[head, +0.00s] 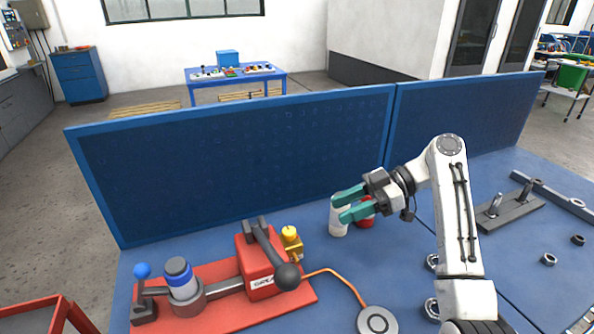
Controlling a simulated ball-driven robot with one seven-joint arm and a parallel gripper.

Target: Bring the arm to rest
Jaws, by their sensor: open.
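My white arm reaches over the blue table (520,165) from the lower right, bent at its elbow. My gripper (340,206) has two teal fingers that point left and stand apart.
A red fixture (230,313) at the left carries a black ball-ended lever (288,277) and a blue-topped cylinder (180,273). An orange cable (345,279) runs to a grey disc (377,320). Blue panels (240,155) close the table's back. Metal parts (510,208) lie right.

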